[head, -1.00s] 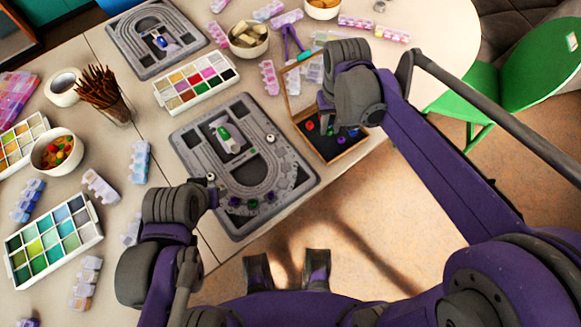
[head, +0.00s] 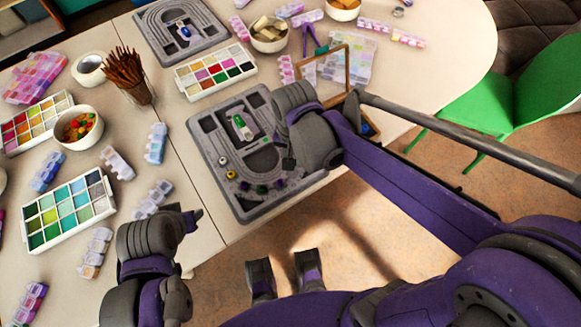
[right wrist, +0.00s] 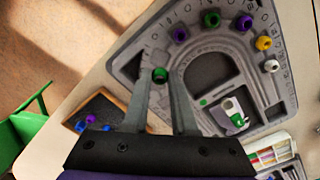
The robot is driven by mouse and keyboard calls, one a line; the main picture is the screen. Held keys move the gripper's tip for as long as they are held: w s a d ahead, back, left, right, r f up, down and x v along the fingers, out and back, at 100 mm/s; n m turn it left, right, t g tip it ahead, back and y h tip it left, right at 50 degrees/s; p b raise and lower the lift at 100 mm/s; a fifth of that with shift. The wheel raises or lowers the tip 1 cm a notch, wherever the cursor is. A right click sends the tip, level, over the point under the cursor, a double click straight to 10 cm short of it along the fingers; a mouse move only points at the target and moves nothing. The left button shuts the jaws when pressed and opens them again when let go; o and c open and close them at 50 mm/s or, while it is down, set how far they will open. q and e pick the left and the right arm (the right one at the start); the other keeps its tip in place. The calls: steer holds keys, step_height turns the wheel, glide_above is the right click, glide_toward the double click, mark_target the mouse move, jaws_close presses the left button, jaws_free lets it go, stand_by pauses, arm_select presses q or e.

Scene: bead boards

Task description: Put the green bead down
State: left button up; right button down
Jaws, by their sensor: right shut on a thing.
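In the right wrist view, my right gripper (right wrist: 161,80) is shut on a green bead (right wrist: 160,74), held between its fingertips over the grey bead board (right wrist: 135,62). I cannot tell whether the bead touches the board. In the head view, my right gripper (head: 289,163) is over the right part of the board (head: 240,211), and its bead is hidden. Along the board's curved groove sit a yellow bead (right wrist: 263,43), a white bead (right wrist: 271,66), two purple beads (right wrist: 180,35) and another green bead (right wrist: 211,19). My left gripper (head: 193,219) is left of the board; its jaws are unclear.
A green and white item (head: 241,128) lies mid-board. Paint sets (head: 215,70), bowls (head: 78,127) and another board (head: 180,36) fill the table.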

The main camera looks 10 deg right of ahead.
mark_target(293, 173)
steer(key=shift+f+b, duration=0.4)
steer(key=shift+f, duration=2.15)
steer(key=shift+f, duration=0.1)
steer(key=shift+f, duration=0.15)
steer(key=c, duration=0.7)
jaws_free()
